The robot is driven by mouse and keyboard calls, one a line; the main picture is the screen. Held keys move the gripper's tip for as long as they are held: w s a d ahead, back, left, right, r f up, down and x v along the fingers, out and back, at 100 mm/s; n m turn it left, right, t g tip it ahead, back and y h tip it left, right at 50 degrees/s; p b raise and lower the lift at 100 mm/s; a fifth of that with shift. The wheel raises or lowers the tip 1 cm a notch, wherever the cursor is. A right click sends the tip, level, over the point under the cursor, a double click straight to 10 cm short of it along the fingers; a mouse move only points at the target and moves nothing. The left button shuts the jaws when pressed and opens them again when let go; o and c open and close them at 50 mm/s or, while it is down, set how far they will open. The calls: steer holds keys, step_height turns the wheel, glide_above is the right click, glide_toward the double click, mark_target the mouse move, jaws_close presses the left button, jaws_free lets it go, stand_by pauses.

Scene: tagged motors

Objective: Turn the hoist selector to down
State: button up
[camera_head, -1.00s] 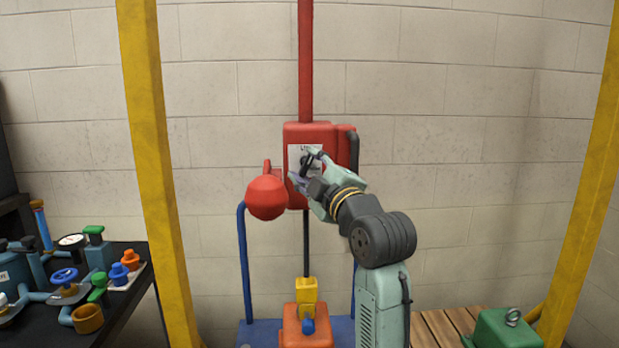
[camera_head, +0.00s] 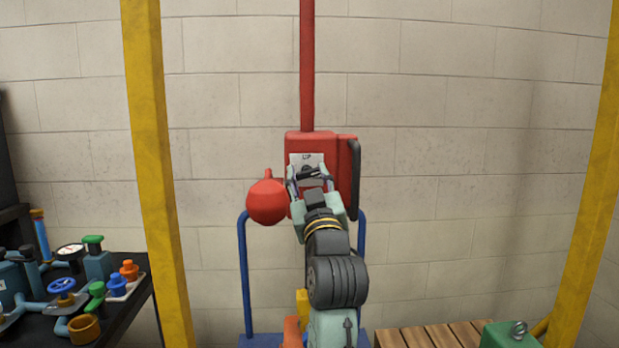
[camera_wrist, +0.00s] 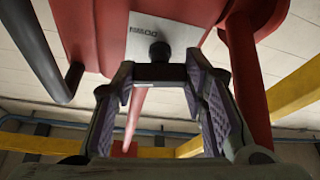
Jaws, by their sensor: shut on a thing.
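The hoist selector is a black knob (camera_head: 308,169) on a pale label plate (camera_head: 317,159) on the red hoist box (camera_head: 296,143). "UP" reads at the plate's top. My gripper (camera_head: 310,176) reaches it from below, shut on the selector with one finger on each side. In the wrist view, my gripper (camera_wrist: 158,76) has its fingertips at the two ends of a dark crossbar (camera_wrist: 157,72), below the round black knob (camera_wrist: 160,50). The label plate (camera_wrist: 178,36) also shows there, its lettering too small to read. The mark that the selector points to is hidden by my fingers.
A red ball-shaped part (camera_head: 267,202) hangs close at the left of the box, and a black handle (camera_head: 355,165) is at its right. Yellow posts (camera_head: 155,150) flank the hoist. A black bench (camera_head: 125,318) with valves stands at left, a wooden pallet (camera_head: 420,337) at lower right.

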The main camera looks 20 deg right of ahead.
steer(key=shift+m+h, duration=0.6)
steer(key=shift+m, duration=0.3)
steer(key=o, duration=1.2)
steer(key=shift+c, duration=0.2)
